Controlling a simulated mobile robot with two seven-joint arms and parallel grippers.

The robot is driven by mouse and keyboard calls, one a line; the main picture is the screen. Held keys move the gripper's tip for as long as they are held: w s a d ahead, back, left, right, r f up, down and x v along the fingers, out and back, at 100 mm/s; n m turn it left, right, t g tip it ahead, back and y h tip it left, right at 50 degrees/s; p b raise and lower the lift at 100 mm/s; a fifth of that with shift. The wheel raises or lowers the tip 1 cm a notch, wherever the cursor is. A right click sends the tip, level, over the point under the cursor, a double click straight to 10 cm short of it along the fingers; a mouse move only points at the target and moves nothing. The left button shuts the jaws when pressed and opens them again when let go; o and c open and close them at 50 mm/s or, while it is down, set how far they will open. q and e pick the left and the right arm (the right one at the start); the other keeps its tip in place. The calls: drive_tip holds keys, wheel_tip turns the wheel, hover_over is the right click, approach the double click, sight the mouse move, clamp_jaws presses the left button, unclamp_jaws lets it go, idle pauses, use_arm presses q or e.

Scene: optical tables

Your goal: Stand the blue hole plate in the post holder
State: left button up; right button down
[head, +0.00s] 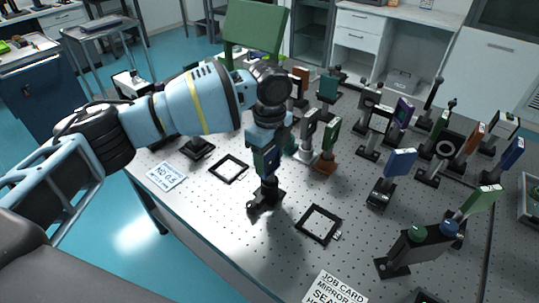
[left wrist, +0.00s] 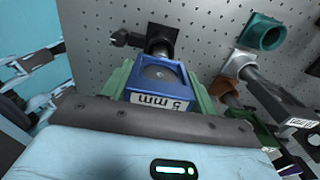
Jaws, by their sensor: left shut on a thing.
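The blue hole plate (left wrist: 172,80), labelled 5 mm with a small hole in its face, is between the green fingers of my left gripper (left wrist: 158,82). My left gripper (head: 268,152) is shut on it and points down at the table. In the head view the blue plate (head: 262,161) shows partly below the wrist, upright above a black post holder (head: 265,202). The holder also shows in the left wrist view (left wrist: 160,36) with its dark base on the table. The plate lines up with the holder, but I cannot tell how deep its post sits. My right gripper is out of view.
The perforated table (head: 290,240) carries black square frames (head: 229,168) (head: 319,224) on either side of the holder. Several mounted plates crowd the right, including another blue one (head: 400,162). A card (head: 167,176) marked NO 6.5 lies left. A job card (head: 333,289) lies in front.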

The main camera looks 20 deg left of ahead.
use_arm(q)
drive_tip(key=shift+f, duration=0.1)
drive_tip(key=o, duration=1.1)
drive_tip(key=shift+o, duration=0.2)
wheel_tip(320, 180, up, 12)
drive_tip(key=shift+r, duration=0.15)
